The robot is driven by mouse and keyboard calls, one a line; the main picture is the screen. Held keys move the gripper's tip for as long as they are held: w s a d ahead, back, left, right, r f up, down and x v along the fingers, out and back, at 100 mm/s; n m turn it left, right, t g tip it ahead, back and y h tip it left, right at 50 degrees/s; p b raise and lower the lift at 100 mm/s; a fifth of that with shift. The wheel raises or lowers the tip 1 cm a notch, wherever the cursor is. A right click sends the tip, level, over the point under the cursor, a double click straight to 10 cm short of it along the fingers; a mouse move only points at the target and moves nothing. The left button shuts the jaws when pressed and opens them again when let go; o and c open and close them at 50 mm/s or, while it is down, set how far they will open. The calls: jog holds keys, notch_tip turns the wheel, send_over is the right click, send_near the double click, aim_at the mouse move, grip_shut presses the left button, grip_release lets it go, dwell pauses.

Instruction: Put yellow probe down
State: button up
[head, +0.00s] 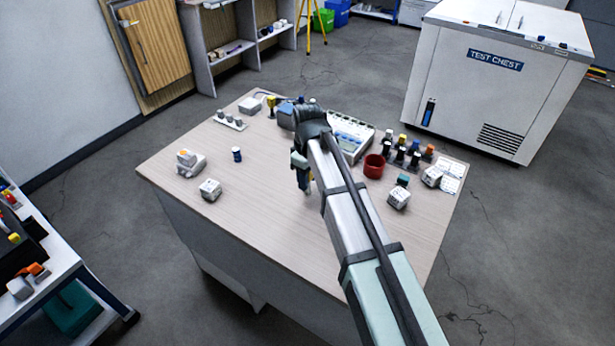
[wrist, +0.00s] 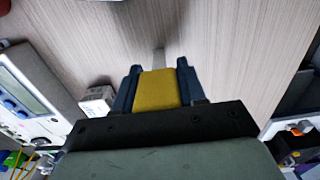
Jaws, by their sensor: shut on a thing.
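My gripper (head: 307,190) is over the middle of the light wood table (head: 265,240) in the head view. In the wrist view, my gripper (wrist: 154,85) has its two blue fingers shut on the yellow probe (wrist: 157,90). The yellow body sits between the fingers and a thin grey tip (wrist: 159,60) sticks out beyond them towards the table top. The arm hides most of the probe in the head view. I cannot tell whether the tip touches the table.
A red cup (head: 374,166), a rack of several coloured probes (head: 401,157) and white box-like sensors (head: 398,198) stand to the right. A white sensor (head: 210,190) and a small blue cylinder (head: 237,154) stand to the left. The table's front middle is clear.

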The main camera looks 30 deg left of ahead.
jog(key=shift+f, duration=0.1)
jog(key=o, duration=1.1)
notch_tip(320, 180, up, 12)
jog(key=shift+r, duration=0.1)
jog(key=shift+w, duration=0.1)
dwell(0.4)
